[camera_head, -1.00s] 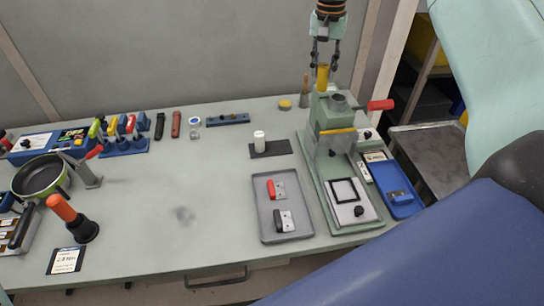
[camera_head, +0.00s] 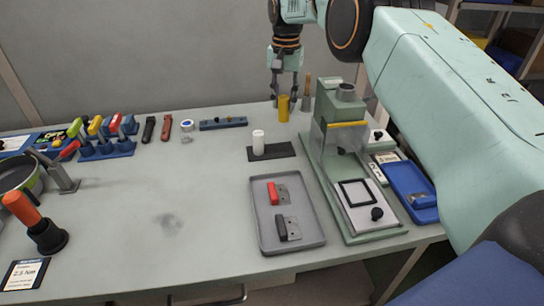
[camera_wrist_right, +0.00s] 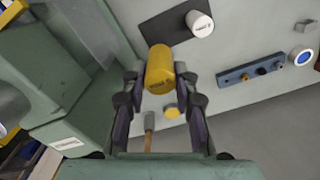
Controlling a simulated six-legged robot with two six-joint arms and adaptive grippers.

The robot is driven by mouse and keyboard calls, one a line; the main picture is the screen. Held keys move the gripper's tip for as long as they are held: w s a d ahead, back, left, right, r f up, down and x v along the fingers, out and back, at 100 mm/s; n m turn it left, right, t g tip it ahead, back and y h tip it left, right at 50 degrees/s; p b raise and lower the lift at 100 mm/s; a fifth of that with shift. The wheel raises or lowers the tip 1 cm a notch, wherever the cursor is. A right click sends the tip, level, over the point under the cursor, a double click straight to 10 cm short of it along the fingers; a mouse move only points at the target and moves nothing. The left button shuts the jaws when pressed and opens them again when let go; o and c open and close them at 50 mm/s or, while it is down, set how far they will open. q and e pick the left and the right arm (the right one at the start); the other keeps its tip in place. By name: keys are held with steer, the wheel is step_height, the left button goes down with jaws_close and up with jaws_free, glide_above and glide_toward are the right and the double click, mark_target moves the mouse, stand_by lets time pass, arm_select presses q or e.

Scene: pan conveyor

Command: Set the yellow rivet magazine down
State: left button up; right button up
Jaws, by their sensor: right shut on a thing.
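The yellow rivet magazine (camera_head: 284,109) is an upright yellow cylinder at the back of the bench, left of the green press (camera_head: 345,165). My right gripper (camera_head: 285,96) comes down from above and is shut on its upper part. In the right wrist view the magazine (camera_wrist_right: 160,70) sits between the fingertips of my right gripper (camera_wrist_right: 160,82). A round yellow disc (camera_wrist_right: 171,112) lies on the bench near it in that view. I cannot tell whether the magazine's base touches the bench. My left gripper is not in view.
A white cylinder (camera_head: 258,143) stands on a dark mat (camera_head: 282,150) in front of the magazine. A brush handle (camera_head: 306,88) stands close by on the right. A blue rail (camera_head: 222,124) lies to the left. A grey tray (camera_head: 262,228) holds red and black handled parts.

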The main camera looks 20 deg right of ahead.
step_height(320, 180, down, 10)
steer(key=shift+b, duration=0.55)
steer(key=shift+a+f, duration=0.1)
steer(key=shift+f, duration=0.1)
steer(key=o, duration=1)
steer(key=shift+o, duration=0.2)
steer(key=shift+r, duration=0.1)
step_height(320, 180, up, 12)
steer(key=shift+r+p, duration=0.1)
steer(key=shift+p, duration=0.65)
